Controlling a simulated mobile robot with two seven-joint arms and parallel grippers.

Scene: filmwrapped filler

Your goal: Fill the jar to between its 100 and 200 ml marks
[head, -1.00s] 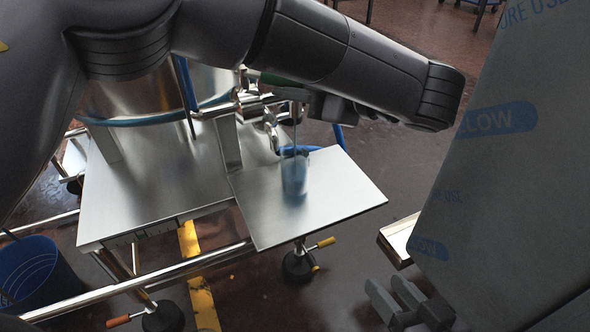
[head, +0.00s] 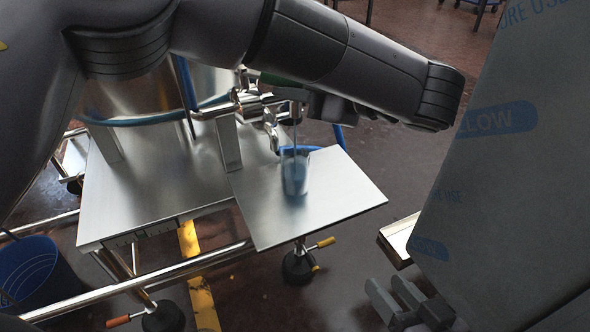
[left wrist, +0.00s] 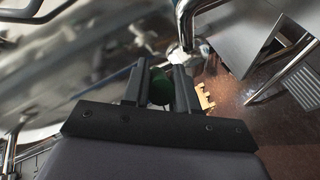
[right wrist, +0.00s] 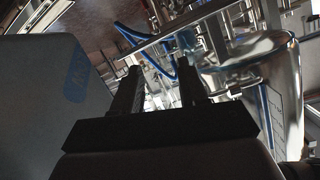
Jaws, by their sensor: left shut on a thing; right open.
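The clear jar (head: 295,173) stands upright on the steel shelf (head: 345,205), under the metal spout (head: 296,112). A thin bluish stream runs from the spout into it, and bluish liquid shows inside. Its marks are too small to read. My left gripper (left wrist: 158,75) is shut on a green handle (left wrist: 161,88) by the filler's pipework; in the head view the arm mostly hides these fingers, and some green (head: 280,80) shows. My right gripper (head: 395,297) is open and empty at the lower right, away from the jar; it also shows in the right wrist view (right wrist: 162,82).
A large film-wrapped grey block (head: 500,190) fills the right side. A steel plate (head: 150,190) adjoins the shelf on the left, with the steel tank behind it. A blue bin (head: 35,275) stands at lower left. Blue hose (head: 340,137) passes behind the jar.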

